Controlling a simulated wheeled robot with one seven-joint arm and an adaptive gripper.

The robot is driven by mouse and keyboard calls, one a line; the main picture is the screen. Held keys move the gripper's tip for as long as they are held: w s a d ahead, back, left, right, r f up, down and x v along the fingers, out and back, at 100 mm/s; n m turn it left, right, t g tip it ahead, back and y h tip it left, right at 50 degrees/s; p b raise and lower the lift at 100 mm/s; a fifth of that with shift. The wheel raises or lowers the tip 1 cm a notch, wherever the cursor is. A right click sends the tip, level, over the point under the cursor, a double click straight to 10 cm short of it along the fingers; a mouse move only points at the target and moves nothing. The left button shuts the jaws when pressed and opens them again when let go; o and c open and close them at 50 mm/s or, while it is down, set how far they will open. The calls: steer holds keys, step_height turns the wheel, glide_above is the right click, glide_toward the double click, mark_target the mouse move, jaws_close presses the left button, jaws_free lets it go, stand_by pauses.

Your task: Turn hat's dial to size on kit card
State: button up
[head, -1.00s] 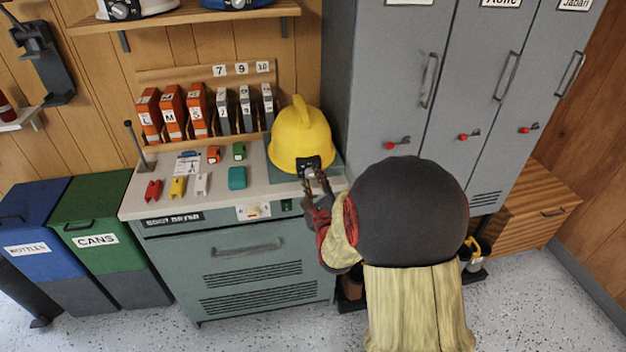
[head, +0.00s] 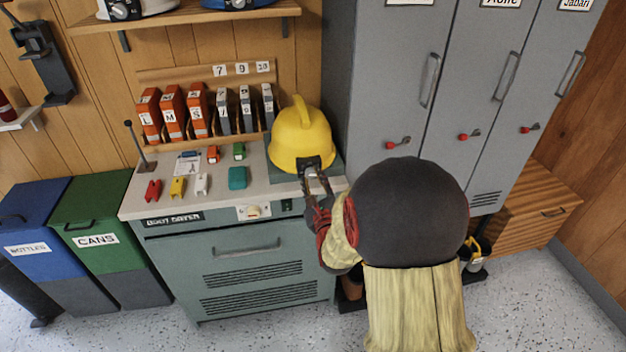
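I cannot tell whether the fingers touch the dial. The kit card (head: 188,163) seems to be the white printed card on the counter at left; its writing is too small to read.
Small coloured pieces, including a teal block (head: 237,178), lie left of the hat. Orange and grey labelled holders (head: 172,113) stand behind. Grey lockers (head: 375,80) rise close on the right. A lever (head: 137,143) stands at the counter's left end.

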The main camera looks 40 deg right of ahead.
steer(key=o, duration=0.4)
steer(key=v, duration=1.2)
stand_by(0.5)
